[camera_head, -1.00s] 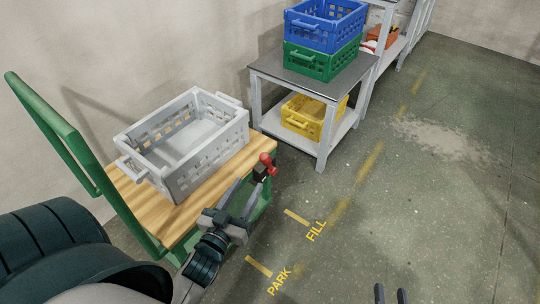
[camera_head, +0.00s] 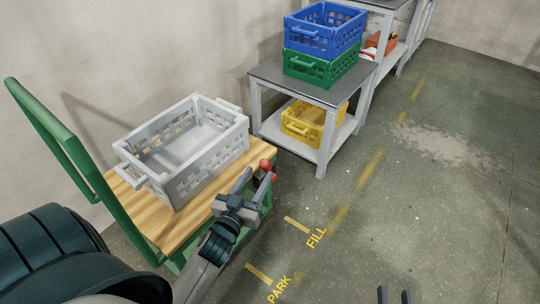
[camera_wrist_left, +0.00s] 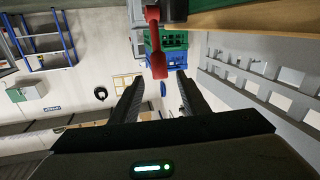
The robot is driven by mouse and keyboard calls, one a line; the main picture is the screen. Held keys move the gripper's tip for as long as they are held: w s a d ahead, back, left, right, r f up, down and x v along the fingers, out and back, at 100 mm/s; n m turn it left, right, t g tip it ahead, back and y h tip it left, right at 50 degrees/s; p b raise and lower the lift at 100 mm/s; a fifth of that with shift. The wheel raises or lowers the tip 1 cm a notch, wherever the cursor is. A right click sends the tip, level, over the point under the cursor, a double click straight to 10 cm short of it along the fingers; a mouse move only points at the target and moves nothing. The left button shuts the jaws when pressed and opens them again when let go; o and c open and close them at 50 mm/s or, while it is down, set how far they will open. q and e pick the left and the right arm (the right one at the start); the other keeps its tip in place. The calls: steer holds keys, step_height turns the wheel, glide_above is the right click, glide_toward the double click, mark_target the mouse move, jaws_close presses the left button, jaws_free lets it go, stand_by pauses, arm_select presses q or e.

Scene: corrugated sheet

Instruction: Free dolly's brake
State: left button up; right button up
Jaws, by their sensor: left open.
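The green dolly (camera_head: 118,215) with a wooden deck (camera_head: 195,215) stands at the left against the wall. Its brake lever with a red knob (camera_head: 266,165) is at the deck's right corner. My left gripper (camera_head: 257,182) is open at that corner, close to the lever and partly covering it. In the left wrist view the red lever (camera_wrist_left: 154,40) shows between the lines of the two open fingers (camera_wrist_left: 158,85), near their tips. I cannot tell whether they touch it. My right gripper (camera_head: 393,296) shows only its fingertips at the bottom edge, apart and empty.
A grey crate (camera_head: 215,158) sits on the dolly deck. A grey table (camera_head: 262,72) behind holds a blue crate (camera_head: 325,32) over a green crate (camera_head: 322,68), with a yellow crate (camera_head: 303,125) below. PARK (camera_head: 279,289) and FILL (camera_head: 317,238) marks lie on the floor. Floor at right is clear.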

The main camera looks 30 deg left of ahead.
arm_select(q)
steer(key=w, duration=0.3)
steer(key=w+a, duration=0.1)
steer(key=w, duration=0.1)
steer(key=w+b, duration=0.1)
steer(key=w, duration=0.2)
steer(key=shift+w+a, duration=0.2)
steer(key=shift+w, duration=0.1)
steer(key=shift+w+a, duration=0.15)
steer(key=shift+w, duration=0.65)
arm_select(e)
steer(key=shift+s+a+r+t+y, duration=0.15)
steer(key=shift+r+t, duration=0.25)
steer(key=shift+r, duration=0.25)
steer(key=shift+s+a+r+t+y, duration=0.1)
steer(key=shift+r+t+y, duration=0.1)
steer(key=shift+r+t, duration=0.35)
steer(key=shift+s+a+r+t+y, duration=0.15)
steer(key=shift+r+t, duration=0.1)
steer(key=shift+r, duration=0.55)
steer(key=shift+w+d, duration=0.1)
arm_select(q)
jaws_close()
